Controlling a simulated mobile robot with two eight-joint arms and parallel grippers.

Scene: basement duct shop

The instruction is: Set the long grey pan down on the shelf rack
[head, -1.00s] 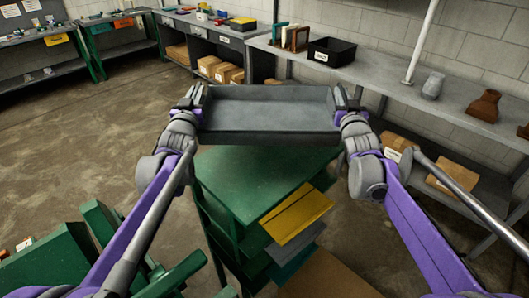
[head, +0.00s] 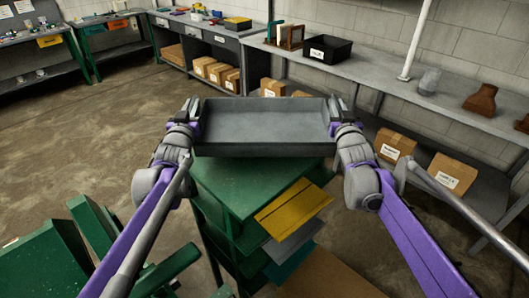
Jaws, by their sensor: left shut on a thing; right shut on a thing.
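The long grey pan (head: 264,146) is held level between my two grippers in the middle of the head view. My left gripper (head: 193,118) is shut on its left end, and my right gripper (head: 337,119) is shut on its right end. The pan looks empty. The green shelf rack (head: 235,190) stands below and nearer, with its top partly behind the pan's near wall. I cannot tell whether the pan touches the rack's top. Yellow, grey and teal sheets stick out of the rack's lower shelves on the right.
A long grey bench (head: 390,84) runs along the wall at the right, with a black bin (head: 328,48) on it and cardboard boxes (head: 395,145) on its lower shelf. Green equipment (head: 45,255) stands at the lower left. The floor at the left is clear.

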